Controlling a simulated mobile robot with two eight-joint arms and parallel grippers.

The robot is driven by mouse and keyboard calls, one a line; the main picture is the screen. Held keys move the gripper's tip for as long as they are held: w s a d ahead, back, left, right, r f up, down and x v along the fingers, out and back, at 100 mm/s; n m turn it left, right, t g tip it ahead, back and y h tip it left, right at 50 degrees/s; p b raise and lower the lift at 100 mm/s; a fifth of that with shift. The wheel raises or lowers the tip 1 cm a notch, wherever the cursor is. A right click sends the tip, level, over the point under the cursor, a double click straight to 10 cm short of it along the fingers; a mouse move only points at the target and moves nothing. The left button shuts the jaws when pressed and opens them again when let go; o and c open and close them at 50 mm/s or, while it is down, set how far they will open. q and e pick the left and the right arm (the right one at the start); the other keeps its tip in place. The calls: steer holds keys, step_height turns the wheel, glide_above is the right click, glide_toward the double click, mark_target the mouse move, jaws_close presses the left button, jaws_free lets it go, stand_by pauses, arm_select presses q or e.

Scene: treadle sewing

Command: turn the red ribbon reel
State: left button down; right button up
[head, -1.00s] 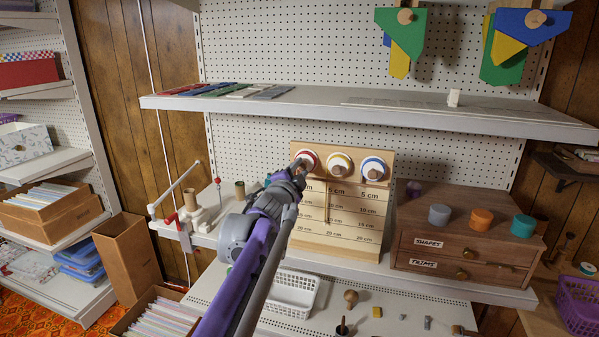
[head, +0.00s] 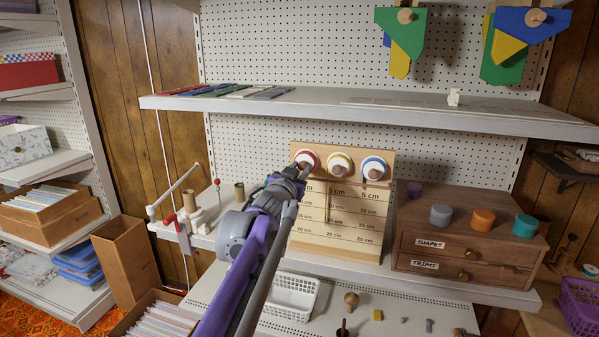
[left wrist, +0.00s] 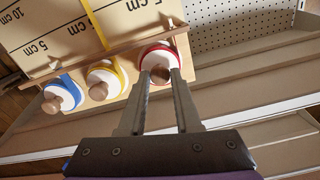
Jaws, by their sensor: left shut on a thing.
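The red ribbon reel (head: 308,152) is the leftmost of three reels on an upright wooden board in the head view. It has a white face, a red rim and a wooden knob. It also shows in the left wrist view (left wrist: 152,57), with its knob (left wrist: 160,75) between the two fingers. My left gripper (head: 302,167) is shut on this knob, and its fingers (left wrist: 161,78) lie along both sides. The gripper hides part of the reel's lower side in the head view. My right gripper is not in view.
The yellow reel (head: 339,156) and blue reel (head: 374,162) are close beside the red one. A grey shelf (head: 370,108) juts out above. A wooden drawer unit (head: 465,235) stands to the right, and a white crank device (head: 190,210) to the left.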

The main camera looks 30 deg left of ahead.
arm_select(q)
steer(key=shift+n, duration=1.2)
steer(key=c, duration=0.6)
jaws_free()
steer(key=shift+s, duration=0.15)
steer(key=b+v, duration=0.1)
steer(key=v, duration=0.9)
steer(key=shift+s, duration=0.3)
